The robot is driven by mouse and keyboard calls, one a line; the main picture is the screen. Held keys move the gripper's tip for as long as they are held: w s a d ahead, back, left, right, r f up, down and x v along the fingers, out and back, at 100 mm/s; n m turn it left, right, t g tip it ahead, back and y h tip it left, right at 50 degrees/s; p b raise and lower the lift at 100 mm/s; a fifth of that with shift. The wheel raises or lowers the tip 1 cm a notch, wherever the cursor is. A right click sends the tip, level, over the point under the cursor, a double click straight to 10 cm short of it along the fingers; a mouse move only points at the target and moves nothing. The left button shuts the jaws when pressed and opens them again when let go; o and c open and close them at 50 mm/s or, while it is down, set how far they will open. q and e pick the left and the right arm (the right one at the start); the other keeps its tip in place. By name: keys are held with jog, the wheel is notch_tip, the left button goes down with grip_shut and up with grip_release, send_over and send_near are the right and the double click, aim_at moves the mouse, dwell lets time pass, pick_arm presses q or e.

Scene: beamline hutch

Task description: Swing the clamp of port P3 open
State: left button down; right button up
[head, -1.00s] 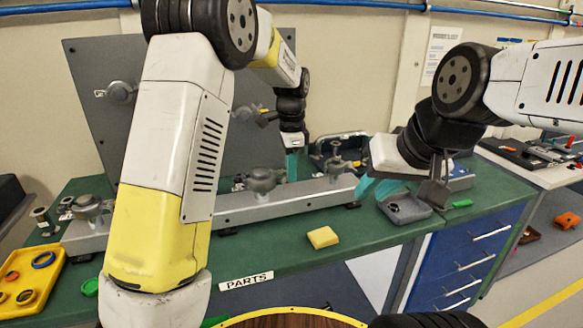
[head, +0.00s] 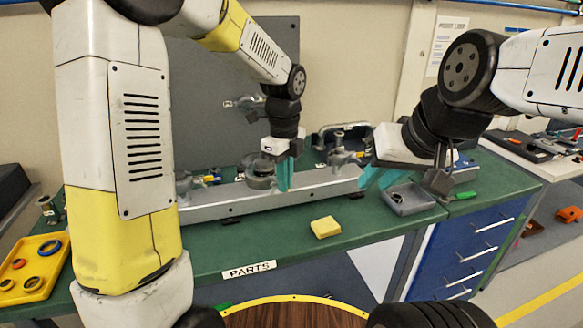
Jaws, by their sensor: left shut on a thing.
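A long grey rail (head: 230,203) on the green bench carries several round metal ports with clamps. The middle port (head: 260,168) stands just left of my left gripper (head: 284,180). That gripper points down, its teal fingers shut on what appears to be this port's clamp; the fingers hide the grip itself. Another port (head: 345,156) stands further right on the rail, and the left end of the rail is behind my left arm. I cannot read any port label. My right gripper (head: 378,178) hangs over the bench right of the rail, apart from the ports; its finger gap is unclear.
A yellow block (head: 325,227) lies in front of the rail. A grey tray (head: 410,200) sits below my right gripper, beside a green item (head: 463,196). A yellow tray with rings (head: 45,250) is at the left. A grey upright panel (head: 215,75) stands behind the rail.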

pick_arm(q)
jog(key=shift+s+a+m, duration=1)
jog(key=shift+a+m, duration=0.05)
jog(key=shift+m, duration=0.35)
jog(key=c, duration=1.6)
grip_release()
jog(key=shift+s, duration=0.1)
notch_tip(320, 180, up, 8)
jog(key=shift+f, duration=0.1)
